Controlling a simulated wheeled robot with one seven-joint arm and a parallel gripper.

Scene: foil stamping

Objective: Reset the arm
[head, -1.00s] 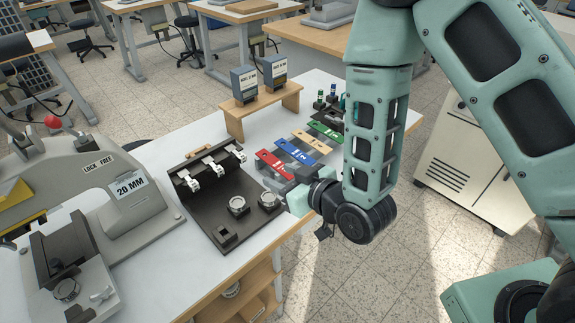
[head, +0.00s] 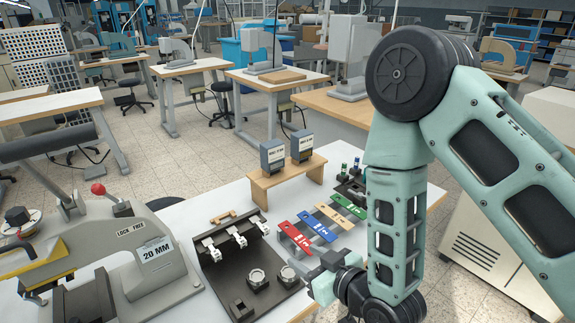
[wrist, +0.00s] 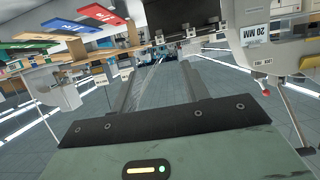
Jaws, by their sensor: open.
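My arm comes in from the right in the head view and bends down at the elbow. My gripper (head: 316,270) is by the near edge of the white worktable (head: 205,200), just in front of the red-topped block (head: 295,238) and right of the black fixture. In the wrist view, my gripper (wrist: 158,88) has its two dark fingers apart with nothing between them. That view is upside down, with the coloured blocks at the top left.
The grey stamping press (head: 150,255) stands at the left. A black fixture (head: 222,272) with silver clamps is beside it. A wooden stand (head: 262,187) holds two dark boxes. Floor is free in front of the table.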

